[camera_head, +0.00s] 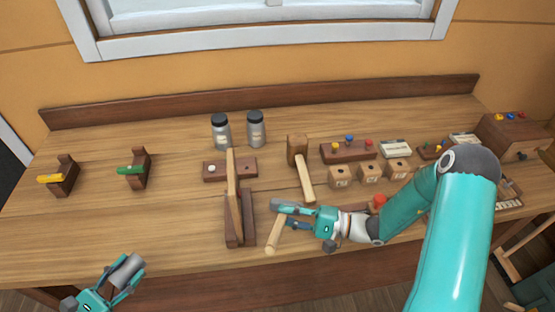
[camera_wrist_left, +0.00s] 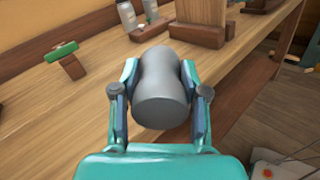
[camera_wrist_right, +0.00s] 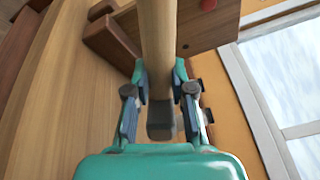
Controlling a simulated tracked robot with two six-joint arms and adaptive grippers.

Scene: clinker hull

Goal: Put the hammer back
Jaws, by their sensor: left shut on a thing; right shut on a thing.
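My right gripper (camera_head: 298,217) is shut on a hammer at the bench's front, right of a slotted wooden stand. The hammer's pale wooden handle (camera_head: 275,235) sticks out of the jaws in the head view. In the right wrist view the handle (camera_wrist_right: 157,40) runs up from between the fingers, with a dark grey block (camera_wrist_right: 160,120), seemingly the head, below. My left gripper (camera_head: 122,278) is shut on a grey cylindrical thing (camera_wrist_left: 161,95) beyond the bench's front edge. A wooden mallet (camera_head: 298,150) lies on the bench.
The slotted stand (camera_head: 248,203) holds an upright board. Two black-lidded jars (camera_head: 221,132) stand at the back. Yellow-topped (camera_head: 65,180) and green-topped (camera_head: 140,172) wooden holders are at left. Small blocks (camera_head: 340,178) and a button strip (camera_head: 345,151) are at right. Left-middle bench is clear.

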